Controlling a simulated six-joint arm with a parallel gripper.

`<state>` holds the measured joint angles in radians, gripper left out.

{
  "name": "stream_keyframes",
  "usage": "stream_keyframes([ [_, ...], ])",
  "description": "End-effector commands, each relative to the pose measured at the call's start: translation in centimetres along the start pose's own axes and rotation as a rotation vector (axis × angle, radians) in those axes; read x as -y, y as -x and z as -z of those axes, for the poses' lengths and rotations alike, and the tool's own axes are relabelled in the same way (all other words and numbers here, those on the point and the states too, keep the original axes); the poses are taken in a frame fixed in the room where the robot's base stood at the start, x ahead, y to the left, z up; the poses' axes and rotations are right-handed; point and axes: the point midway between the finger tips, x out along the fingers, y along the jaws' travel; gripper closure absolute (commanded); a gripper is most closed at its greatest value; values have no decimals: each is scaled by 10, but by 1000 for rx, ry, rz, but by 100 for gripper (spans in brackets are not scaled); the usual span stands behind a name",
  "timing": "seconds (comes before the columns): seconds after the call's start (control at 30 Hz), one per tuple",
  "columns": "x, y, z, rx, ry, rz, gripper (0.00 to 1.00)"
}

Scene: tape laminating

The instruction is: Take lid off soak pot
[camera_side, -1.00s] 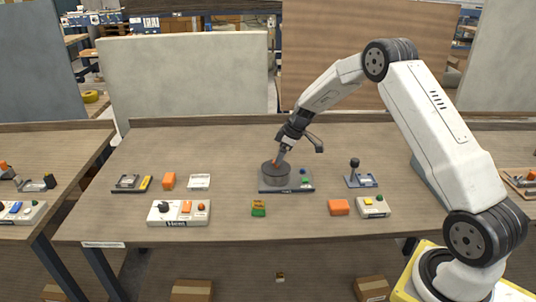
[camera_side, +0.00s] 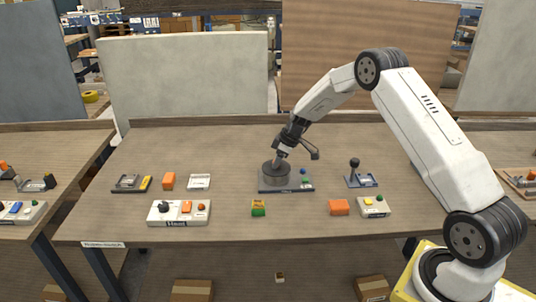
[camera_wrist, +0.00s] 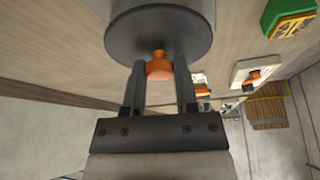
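The soak pot (camera_side: 276,177) is a dark grey round pot with a flat dark lid (camera_side: 276,167), standing on a dark base plate (camera_side: 295,187) near the table's middle. In the wrist view the grey lid (camera_wrist: 160,30) fills the top, with an orange knob (camera_wrist: 159,68) at its centre. My gripper (camera_wrist: 160,82) has one finger on each side of this knob, with its fingertips close to the lid. The gaps between fingers and knob are too small to judge, so I cannot tell whether they grip it. In the side view my gripper (camera_side: 280,158) comes down over the pot from the upper right.
A joystick (camera_side: 354,170) stands to the right. An orange block (camera_side: 339,207) and a white button box (camera_side: 374,207) lie in front right. A green-yellow block (camera_side: 258,208) lies in front. A white control box (camera_side: 178,213) is front left. The table behind is clear.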

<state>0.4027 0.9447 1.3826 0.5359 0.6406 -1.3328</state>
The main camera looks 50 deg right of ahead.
Motion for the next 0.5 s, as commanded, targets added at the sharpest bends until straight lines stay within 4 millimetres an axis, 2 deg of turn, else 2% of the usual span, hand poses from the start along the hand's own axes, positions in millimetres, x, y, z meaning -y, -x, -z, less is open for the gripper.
stream_keyframes([
  [0.03, 0, 0, 0, 0, 0, 0, 82],
  [0.1, 0, 0, 0, 0, 0, 0, 100],
  [0.5, 0, 2, 1, -1, 0, -1, 100],
])
